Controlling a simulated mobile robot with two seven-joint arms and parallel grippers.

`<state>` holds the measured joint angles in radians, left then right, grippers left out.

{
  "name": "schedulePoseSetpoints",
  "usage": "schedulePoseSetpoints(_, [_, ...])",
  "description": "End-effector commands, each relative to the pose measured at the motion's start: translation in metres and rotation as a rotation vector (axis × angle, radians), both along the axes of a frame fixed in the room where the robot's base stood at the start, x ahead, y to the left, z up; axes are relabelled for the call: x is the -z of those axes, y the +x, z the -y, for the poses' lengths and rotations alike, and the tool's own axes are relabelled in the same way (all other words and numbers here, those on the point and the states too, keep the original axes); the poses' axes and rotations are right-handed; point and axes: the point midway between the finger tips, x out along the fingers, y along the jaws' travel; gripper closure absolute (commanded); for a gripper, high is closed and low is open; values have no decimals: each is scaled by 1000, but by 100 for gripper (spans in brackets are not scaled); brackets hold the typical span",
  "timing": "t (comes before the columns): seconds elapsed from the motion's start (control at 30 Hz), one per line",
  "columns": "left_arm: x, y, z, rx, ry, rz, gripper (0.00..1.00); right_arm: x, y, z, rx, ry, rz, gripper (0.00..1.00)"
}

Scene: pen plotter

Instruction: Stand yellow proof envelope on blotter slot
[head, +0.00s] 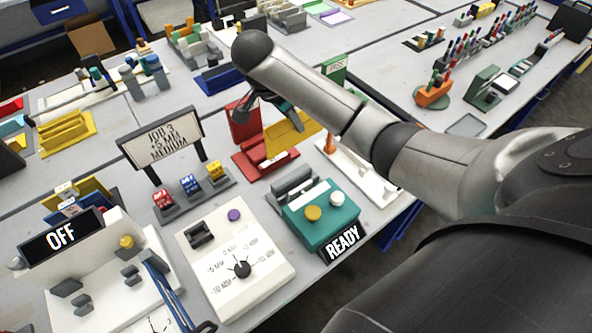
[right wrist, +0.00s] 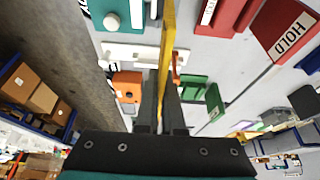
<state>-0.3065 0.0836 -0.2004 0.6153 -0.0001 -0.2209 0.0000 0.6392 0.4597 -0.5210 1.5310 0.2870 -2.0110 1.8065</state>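The yellow proof envelope (head: 284,138) is a flat upright panel beneath my right forearm, just behind and right of a red stand (head: 262,163). My right gripper (head: 270,104) is partly hidden by its own arm. In the right wrist view its two dark fingers (right wrist: 160,100) are close together on the envelope (right wrist: 167,45), which shows nearly edge-on. The red stand carries a HOLD label in the wrist view (right wrist: 287,28). A green stand (head: 335,70) stands behind the arm. I cannot tell which holder is the blotter slot. My left gripper is not in view.
A teal box (head: 320,213) with a READY sign, a white dial panel (head: 235,258) and a job sign (head: 162,140) stand nearby. A white tray (head: 375,182) with an orange piece lies near the table's right edge. Pen racks (head: 480,45) stand far right.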

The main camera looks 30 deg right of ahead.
Motion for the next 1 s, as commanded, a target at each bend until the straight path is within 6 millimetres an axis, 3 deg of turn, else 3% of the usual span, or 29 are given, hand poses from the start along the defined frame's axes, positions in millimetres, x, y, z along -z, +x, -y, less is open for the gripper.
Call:
schedulePoseSetpoints(0.43, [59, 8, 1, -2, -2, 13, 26, 63, -1, 0, 3, 1, 0, 100])
schedulePoseSetpoints(0.7, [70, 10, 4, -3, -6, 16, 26, 129, -1, 1, 3, 0, -4, 100])
schedulePoseSetpoints(1.0, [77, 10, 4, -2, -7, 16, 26, 161, -1, 0, 2, 1, 0, 100])
